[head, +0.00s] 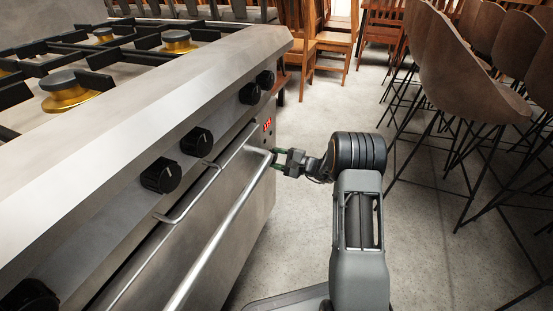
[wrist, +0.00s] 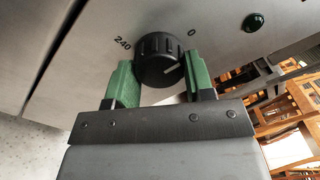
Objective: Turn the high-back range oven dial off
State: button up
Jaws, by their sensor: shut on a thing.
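The oven dial (wrist: 160,60) is a black ridged knob on the steel oven front, in the wrist view. The marks "240" and "0" stand at its upper left and upper right. In the head view my gripper (head: 276,159) is at the right end of the oven front, below a red display (head: 267,125); the dial cannot be made out there.
A long oven handle (head: 222,228) runs close to my gripper. Several other black knobs (head: 161,176) line the range front above. Brown stools (head: 470,70) stand right; open floor lies between.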

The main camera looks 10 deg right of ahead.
jog(key=shift+w+d+r, duration=0.1)
jog(key=shift+d, duration=0.05)
jog(key=o, duration=0.9)
jog(key=p+v, duration=0.4)
jog(key=v, duration=0.9)
jog(key=shift+s+d, duration=0.25)
jog(key=shift+s, duration=0.1)
